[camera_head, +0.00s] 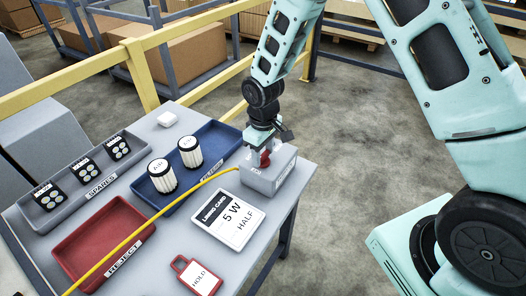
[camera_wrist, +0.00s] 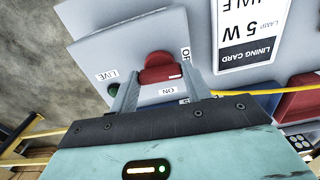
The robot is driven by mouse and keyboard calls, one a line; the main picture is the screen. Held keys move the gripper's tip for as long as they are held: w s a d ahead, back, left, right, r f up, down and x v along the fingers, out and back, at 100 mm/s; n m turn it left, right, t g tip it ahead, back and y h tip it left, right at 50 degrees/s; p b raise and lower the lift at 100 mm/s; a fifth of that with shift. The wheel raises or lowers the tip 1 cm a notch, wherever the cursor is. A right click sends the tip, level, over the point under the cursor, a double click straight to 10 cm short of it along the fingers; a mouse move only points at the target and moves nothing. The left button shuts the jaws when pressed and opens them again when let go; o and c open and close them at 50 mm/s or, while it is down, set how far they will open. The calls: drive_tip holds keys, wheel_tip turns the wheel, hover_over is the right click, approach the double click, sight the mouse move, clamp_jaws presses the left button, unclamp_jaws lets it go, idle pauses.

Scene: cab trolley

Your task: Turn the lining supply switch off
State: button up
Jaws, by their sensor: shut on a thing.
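The lining supply switch is a grey box (camera_head: 262,184) at the right edge of the table. It has a red knob (camera_wrist: 158,62) on top, with ON and OFF labels beside it in the wrist view. The red knob also shows small under my arm in the head view (camera_head: 265,158). My gripper (camera_wrist: 161,82) is shut on the knob, one finger at each side. A green lamp (camera_wrist: 113,89) by the LIVE label is partly behind the left finger; I cannot tell if it is lit.
A lining card (camera_head: 228,217) reading 5 W HALF lies beside the box. A yellow cable (camera_head: 150,219) runs from the box across the table. Also there are a red reject tray (camera_head: 66,243), a blue tray (camera_head: 222,137), a spares tray (camera_head: 52,221) and a red hold tag (camera_head: 197,277).

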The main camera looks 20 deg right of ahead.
sight(263, 154)
drive_tip(key=shift+n, duration=0.3)
idle(0.4)
drive_tip(key=o, duration=1)
drive_tip(key=shift+r, duration=0.15)
wheel_tip(263, 154, up, 17)
drive_tip(key=shift+r+b, duration=0.1)
drive_tip(key=shift+b, duration=0.75)
drive_tip(key=shift+y, duration=0.3)
drive_tip(key=s+a, duration=0.2)
drive_tip(key=s, duration=0.7)
drive_tip(key=s+a, duration=0.2)
drive_tip(key=s, duration=0.7)
drive_tip(key=s+a+r, duration=0.1)
drive_tip(key=s+a, duration=0.1)
drive_tip(key=s, duration=0.7)
